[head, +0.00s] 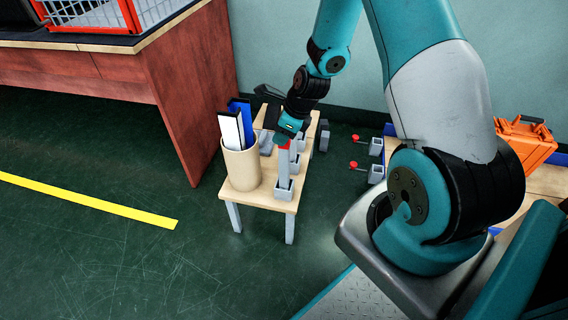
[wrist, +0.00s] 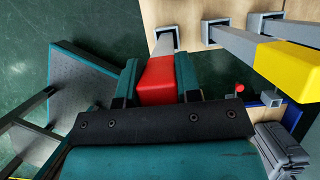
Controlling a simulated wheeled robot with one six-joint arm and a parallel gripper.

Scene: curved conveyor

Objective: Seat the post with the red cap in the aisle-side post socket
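The grey post with the red cap (wrist: 157,80) stands about upright between the two fingers of my gripper (wrist: 158,84). The fingers are closed against the sides of the cap. The post's lower end is at the mouth of a grey socket (wrist: 165,36); I cannot tell how deep it sits. In the head view the grey post (head: 284,168) goes down to the socket at the table's near end (head: 284,190), with my gripper (head: 286,138) above. A yellow-capped post (wrist: 288,65) stands in the neighbouring socket (wrist: 212,30).
The small wooden table (head: 255,199) also bears a tan cup (head: 242,170) with blue and white boards (head: 231,130). A third socket (wrist: 262,18) holds another grey post. A red-sided bench (head: 185,85) stands at left. An orange case (head: 525,143) is at right. Floor in front is clear.

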